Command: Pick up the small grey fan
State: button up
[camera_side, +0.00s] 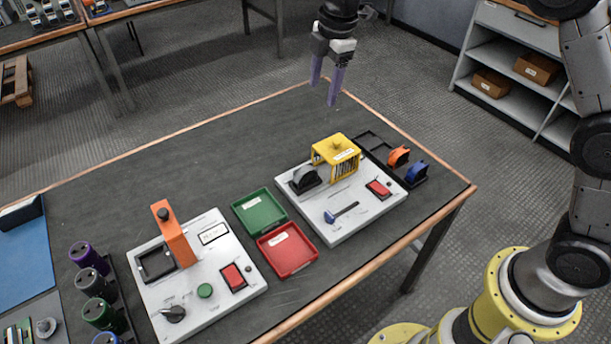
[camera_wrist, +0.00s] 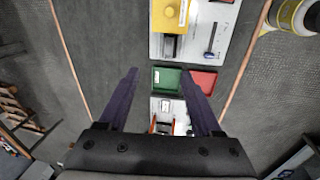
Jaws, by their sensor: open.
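A dark grey half-round piece (camera_side: 305,179) sits at the left of the white board beside the yellow cage in the side view. A small grey round object (camera_side: 46,327) lies at the lower left edge by a green circuit piece. I cannot tell for certain which of these is the small grey fan. My gripper (camera_side: 325,92) is open and empty, high above the far edge of the table. Its two purple fingers are apart in the wrist view (camera_wrist: 162,82), with nothing between them but the table and boards far below.
The yellow cage (camera_side: 337,152) stands on the white board (camera_side: 345,222), near a black tray (camera_side: 372,143) holding orange and blue half-round pieces. Green (camera_side: 259,213) and red (camera_side: 287,250) trays separate it from another board (camera_side: 190,307) with an orange upright. The table's far middle is clear.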

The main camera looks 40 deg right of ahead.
notch_tip(320, 180, down, 7)
jog(key=w+a+g, duration=0.1)
jog(key=w+a, duration=0.1)
jog(key=g, duration=0.1)
send_over(305, 168)
jog(key=shift+n, duration=0.3)
jog(key=f, duration=1.1)
jog(key=shift+s+d+f, duration=0.1)
jog(key=shift+s+f, duration=0.2)
jog(key=shift+w+f, duration=0.15)
jog(key=shift+f, duration=1.4)
jog(key=shift+w+f, duration=0.1)
jog(key=shift+f, duration=1.4)
grip_shut()
